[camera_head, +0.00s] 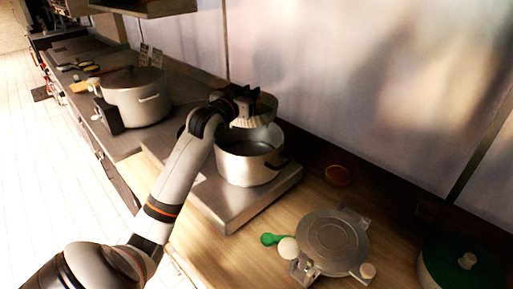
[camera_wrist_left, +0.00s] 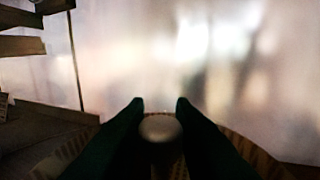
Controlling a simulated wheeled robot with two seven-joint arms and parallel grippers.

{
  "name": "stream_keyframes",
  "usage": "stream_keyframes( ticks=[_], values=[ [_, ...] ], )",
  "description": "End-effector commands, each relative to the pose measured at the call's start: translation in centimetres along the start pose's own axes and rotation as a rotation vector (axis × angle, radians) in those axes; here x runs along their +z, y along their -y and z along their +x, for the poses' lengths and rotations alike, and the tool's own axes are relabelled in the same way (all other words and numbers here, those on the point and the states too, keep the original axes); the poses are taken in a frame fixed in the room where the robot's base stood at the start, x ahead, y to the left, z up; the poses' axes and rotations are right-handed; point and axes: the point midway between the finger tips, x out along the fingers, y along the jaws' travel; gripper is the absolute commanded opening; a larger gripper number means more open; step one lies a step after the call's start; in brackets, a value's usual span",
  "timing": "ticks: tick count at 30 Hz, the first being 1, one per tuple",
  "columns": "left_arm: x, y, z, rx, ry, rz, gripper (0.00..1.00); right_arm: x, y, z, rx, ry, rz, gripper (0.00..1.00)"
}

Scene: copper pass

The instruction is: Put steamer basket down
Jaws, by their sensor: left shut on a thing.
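The steamer basket (camera_head: 256,108) is a round, light, ribbed basket held just above an open metal pot (camera_head: 248,158) in the head view. My left gripper (camera_head: 245,92) is shut on it from above; the exact grip is partly hidden by the wrist. In the left wrist view my two dark fingers (camera_wrist_left: 160,108) close around a pale round knob (camera_wrist_left: 159,127), with the basket's ribbed rim (camera_wrist_left: 255,158) spreading below them. The pot's opening shows below the basket, and the two look apart in the head view. My right gripper is not in view.
The pot stands on a flat metal burner plate (camera_head: 237,205). A large lidded pot (camera_head: 140,100) is to the left. A round metal press (camera_head: 332,240), a green-handled tool (camera_head: 271,239), a small reddish bowl (camera_head: 338,175) and a green-lidded container (camera_head: 455,262) are on the right. The wall is close behind.

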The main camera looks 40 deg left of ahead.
Motion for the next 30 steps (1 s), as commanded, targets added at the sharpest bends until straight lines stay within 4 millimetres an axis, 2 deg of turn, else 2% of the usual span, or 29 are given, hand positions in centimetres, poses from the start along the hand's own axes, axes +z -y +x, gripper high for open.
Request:
stream_keyframes(
  ticks=[3, 6, 11, 18, 23, 30],
  values=[
    [-2.2, 0.0, -0.1, 0.001, -0.007, -0.002, 0.0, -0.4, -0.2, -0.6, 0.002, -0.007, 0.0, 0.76],
    [-4.0, 0.0, -0.1, 0.001, -0.006, -0.003, 0.0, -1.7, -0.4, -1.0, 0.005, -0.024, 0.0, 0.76],
    [-5.7, 0.0, -0.1, 0.001, -0.002, 0.0, 0.0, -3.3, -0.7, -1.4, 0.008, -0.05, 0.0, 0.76],
    [-8.8, 0.0, -0.1, 0.001, -0.004, -0.001, 0.0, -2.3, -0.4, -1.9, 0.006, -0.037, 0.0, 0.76],
    [-9.5, 0.0, -0.1, 0.001, 0.001, 0.0, 0.0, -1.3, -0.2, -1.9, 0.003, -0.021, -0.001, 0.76],
    [-9.7, 0.0, -0.1, 0.001, 0.0, 0.0, 0.0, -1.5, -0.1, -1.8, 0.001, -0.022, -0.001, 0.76]
  ],
)
